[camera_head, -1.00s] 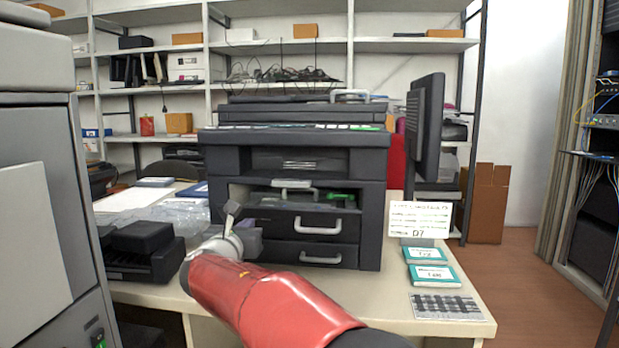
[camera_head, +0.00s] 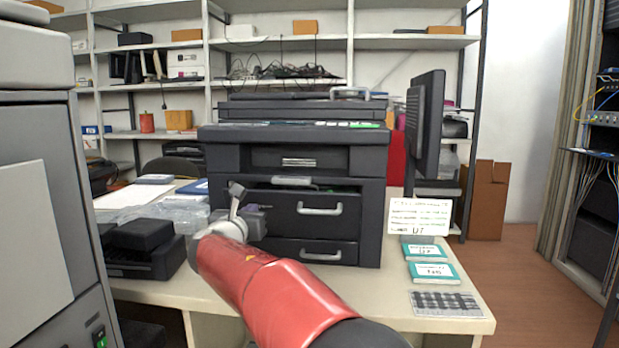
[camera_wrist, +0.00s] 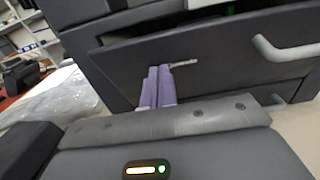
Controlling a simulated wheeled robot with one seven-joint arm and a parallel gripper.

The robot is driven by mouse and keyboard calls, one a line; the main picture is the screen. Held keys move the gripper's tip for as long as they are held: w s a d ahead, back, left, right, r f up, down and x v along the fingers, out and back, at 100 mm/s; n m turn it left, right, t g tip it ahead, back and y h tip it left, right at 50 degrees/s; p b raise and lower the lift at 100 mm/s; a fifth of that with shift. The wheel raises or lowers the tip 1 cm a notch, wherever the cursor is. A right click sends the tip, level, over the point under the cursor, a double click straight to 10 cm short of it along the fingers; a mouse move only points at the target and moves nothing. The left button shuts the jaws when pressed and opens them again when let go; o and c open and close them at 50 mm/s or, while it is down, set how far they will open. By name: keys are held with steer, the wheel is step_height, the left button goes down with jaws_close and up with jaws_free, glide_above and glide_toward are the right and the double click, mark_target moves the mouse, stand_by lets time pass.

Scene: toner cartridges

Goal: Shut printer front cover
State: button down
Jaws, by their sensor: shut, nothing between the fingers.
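The dark printer (camera_head: 290,160) stands on the desk in the head view. Its front cover (camera_head: 285,213) is raised almost upright, with a light handle (camera_head: 320,208) on its right side. A narrow dark gap with a little green shows along its top edge. In the wrist view the cover (camera_wrist: 225,62) fills the upper part, tilted, with the gap above it. My gripper (camera_wrist: 159,72) is shut and empty, its purple fingers side by side against or very close to the cover's outer face, near the left side. In the head view my wrist partly hides the cover's left edge.
A lower drawer (camera_head: 285,250) sits below the cover. A black device (camera_head: 145,250) and clear plastic bags (camera_head: 170,212) lie left of the printer. A monitor (camera_head: 425,125), a label card (camera_head: 418,215) and teal boxes (camera_head: 433,272) stand on the right.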

steer(key=s+b, duration=0.2)
steer(key=s, duration=0.1)
steer(key=s+b, duration=0.1)
steer(key=s, duration=0.1)
steer(key=shift+s+a+r, duration=0.2)
steer(key=shift+r, duration=0.1)
stand_by(1.1)
